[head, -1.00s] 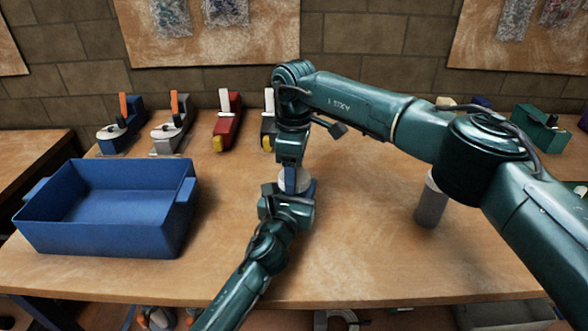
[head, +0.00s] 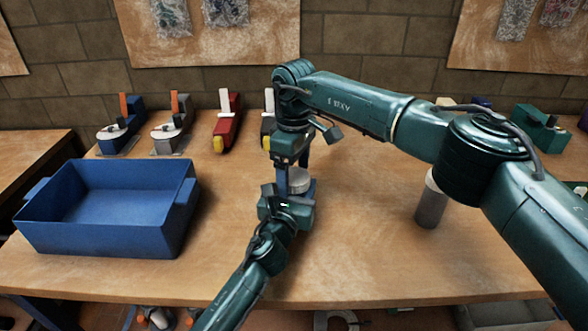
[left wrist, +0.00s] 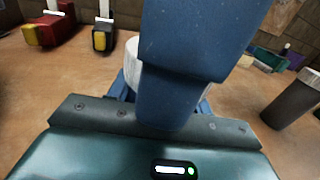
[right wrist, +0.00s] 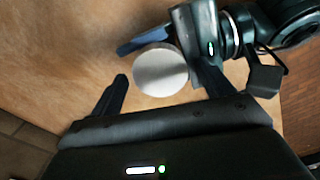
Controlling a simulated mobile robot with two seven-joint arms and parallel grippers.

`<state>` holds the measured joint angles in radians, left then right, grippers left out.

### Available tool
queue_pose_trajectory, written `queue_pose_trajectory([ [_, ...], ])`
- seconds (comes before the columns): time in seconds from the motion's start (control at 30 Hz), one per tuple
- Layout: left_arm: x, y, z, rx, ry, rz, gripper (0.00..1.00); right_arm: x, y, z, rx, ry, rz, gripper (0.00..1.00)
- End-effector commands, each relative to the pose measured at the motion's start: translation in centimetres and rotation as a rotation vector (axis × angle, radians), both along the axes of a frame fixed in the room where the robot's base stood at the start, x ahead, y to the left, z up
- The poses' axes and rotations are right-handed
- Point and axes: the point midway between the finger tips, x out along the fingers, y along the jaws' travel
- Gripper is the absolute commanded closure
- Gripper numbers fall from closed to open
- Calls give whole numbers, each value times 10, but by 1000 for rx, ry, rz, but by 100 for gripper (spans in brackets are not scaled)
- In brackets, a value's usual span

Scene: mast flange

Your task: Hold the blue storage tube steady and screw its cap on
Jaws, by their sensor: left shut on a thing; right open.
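A pale round cap (head: 299,181) shows at my left gripper, and its disc faces the camera in the right wrist view (right wrist: 161,70). My left gripper (head: 290,193) is shut around what stands beneath the cap. The blue tube's body is hidden by the jaws, and I cannot tell how the cap is seated. My right gripper (head: 292,166) is open just above, with its fingers (right wrist: 160,92) spread on either side of the cap. In the left wrist view a blue right-hand finger (left wrist: 190,60) covers much of the white piece (left wrist: 133,70).
A blue bin (head: 105,215) stands at the left. A dark grey cylinder with a pale top (head: 431,203) stands at the right, partly behind my right arm. Several clamp-like tools, including a red one (head: 227,125), line the back. The front centre table (head: 350,265) is clear.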

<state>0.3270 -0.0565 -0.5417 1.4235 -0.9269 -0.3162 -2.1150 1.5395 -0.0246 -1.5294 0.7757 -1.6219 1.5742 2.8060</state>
Motion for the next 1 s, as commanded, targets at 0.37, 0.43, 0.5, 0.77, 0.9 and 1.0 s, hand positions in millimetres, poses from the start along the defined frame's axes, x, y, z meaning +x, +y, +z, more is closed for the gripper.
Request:
queue_pose_trajectory([
  [0.37,0,0,-1,2,2,1,100,1,0,36,1,-3,0,20],
  [0.43,0,0,-1,2,2,1,100,0,0,43,0,-1,0,20],
  [0.5,0,0,-1,2,2,1,100,0,0,45,0,0,0,20],
  [0.77,0,0,-1,1,1,0,100,0,0,45,0,1,4,24],
  [0.9,0,0,-1,0,1,0,100,0,0,45,-1,0,78,24],
  [1.0,0,0,-1,0,1,0,100,0,0,46,-1,0,216,24],
])
